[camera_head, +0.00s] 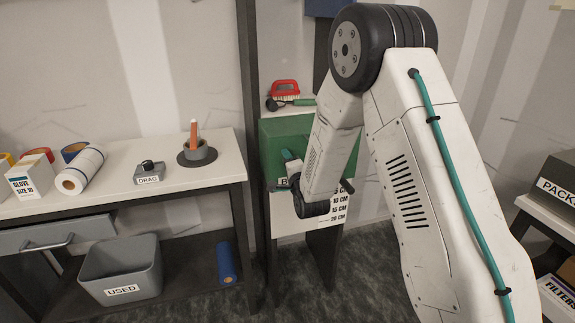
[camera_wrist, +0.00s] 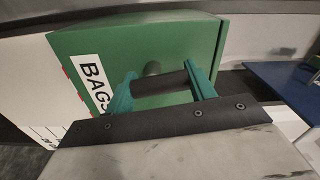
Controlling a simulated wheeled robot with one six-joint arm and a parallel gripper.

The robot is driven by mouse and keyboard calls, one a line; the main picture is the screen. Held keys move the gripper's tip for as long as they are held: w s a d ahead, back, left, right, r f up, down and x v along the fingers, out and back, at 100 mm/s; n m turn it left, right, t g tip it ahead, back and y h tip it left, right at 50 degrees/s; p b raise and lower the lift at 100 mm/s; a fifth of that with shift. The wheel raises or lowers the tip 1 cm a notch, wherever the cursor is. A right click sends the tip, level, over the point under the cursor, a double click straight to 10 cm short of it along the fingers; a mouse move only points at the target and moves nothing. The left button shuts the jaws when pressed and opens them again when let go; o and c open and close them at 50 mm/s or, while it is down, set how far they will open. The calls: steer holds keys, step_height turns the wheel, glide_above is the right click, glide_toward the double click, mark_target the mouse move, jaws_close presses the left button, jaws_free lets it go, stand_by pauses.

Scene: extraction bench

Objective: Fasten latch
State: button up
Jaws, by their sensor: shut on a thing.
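A green box (camera_wrist: 190,35) with a white BAGS label (camera_wrist: 91,84) fills the upper middle of the wrist view. In the head view the green box (camera_head: 283,137) stands behind my forearm, which hides much of its front. My gripper (camera_wrist: 162,76) is at the box front, with its teal fingers on both ends of a dark bar (camera_wrist: 158,85), likely the latch's handle. It is shut on this bar. In the head view only part of my gripper (camera_head: 288,167) shows, beside the forearm.
A red-handled brush (camera_head: 284,88) lies above the box. A dark post (camera_head: 252,120) stands left of it. The left bench holds a DRAG block (camera_head: 149,172), a grey pot (camera_head: 197,153) and rolls. A PACKS box (camera_head: 556,185) is at right.

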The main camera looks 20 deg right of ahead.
steer(key=shift+m, duration=0.9)
steer(key=o, duration=1)
steer(key=shift+d, duration=0.1)
steer(key=s, duration=0.7)
steer(key=shift+s, duration=0.4)
